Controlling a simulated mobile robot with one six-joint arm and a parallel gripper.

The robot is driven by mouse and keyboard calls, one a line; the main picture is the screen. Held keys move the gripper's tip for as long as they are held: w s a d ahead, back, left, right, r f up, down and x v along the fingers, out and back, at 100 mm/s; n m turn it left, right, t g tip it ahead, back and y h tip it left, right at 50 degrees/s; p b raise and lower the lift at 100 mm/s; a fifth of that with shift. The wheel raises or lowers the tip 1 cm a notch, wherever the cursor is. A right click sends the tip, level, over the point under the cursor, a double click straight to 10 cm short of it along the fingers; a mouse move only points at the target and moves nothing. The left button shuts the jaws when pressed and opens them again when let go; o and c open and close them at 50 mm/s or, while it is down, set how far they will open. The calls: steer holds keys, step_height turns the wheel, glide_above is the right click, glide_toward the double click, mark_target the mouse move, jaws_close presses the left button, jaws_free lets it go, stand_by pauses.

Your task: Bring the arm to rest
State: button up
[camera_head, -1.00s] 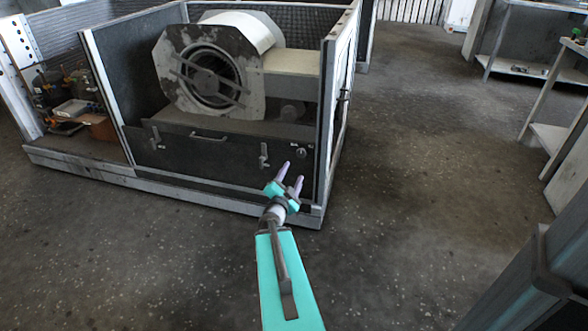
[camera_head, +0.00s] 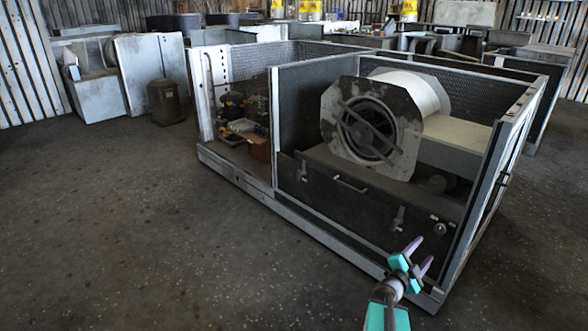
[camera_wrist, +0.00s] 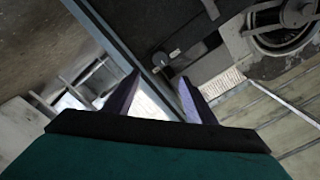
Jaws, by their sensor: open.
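My gripper (camera_head: 419,258) is open and empty at the lower right of the head view, in front of the blower housing's near right corner. My teal arm link (camera_head: 388,316) reaches up to it from the bottom edge. The blower housing (camera_head: 288,125) is an open-topped metal box with dark inner walls. A pale blower drum (camera_head: 418,92) with a worn octagonal face plate sits inside it. In the wrist view the two purple fingers (camera_wrist: 160,97) stand apart with nothing between them, and the housing's edge lies beyond. Whether the gripper touches the housing cannot be told.
Small mechanical parts (camera_head: 243,132) sit in the housing's left compartment. A dark bin (camera_head: 167,102) and grey cabinets (camera_head: 151,70) stand at the back left. More metal units (camera_head: 460,42) crowd the back. The floor (camera_head: 130,220) at left and front is clear.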

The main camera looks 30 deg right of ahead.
steer(key=w+a+r+n+t+y+p, duration=0.25)
steer(key=w+a+p, duration=0.35)
steer(key=w+a, duration=0.3)
steer(key=w+a+r+n+t+y+p, duration=0.1)
steer(key=w+a+n+t+y+p, duration=0.25)
steer(key=w+a+p, duration=0.55)
steer(key=w+a+f+n+y+p, duration=0.1)
steer(key=a+f+n+y+p, duration=0.2)
steer(key=a, duration=0.9)
steer(key=w+a+f+n+y+p, duration=0.1)
steer(key=a+f+n+y, duration=0.3)
steer(key=a, duration=0.8)
steer(key=s+a+f+n+g+y+p, duration=0.3)
steer(key=s+a+n+g, duration=0.1)
steer(key=s+a, duration=0.35)
steer(key=s+a+f+n+g+y+p, duration=0.2)
steer(key=s+a+f+n+g+p, duration=0.15)
steer(key=s+a, duration=0.4)
steer(key=s+n+g, duration=0.3)
steer(key=s+g, duration=0.6)
steer(key=s, duration=1)
steer(key=shift+s+h, duration=0.3)
steer(key=shift+h, duration=0.1)
steer(key=shift+r+g, duration=0.1)
steer(key=shift+g, duration=0.15)
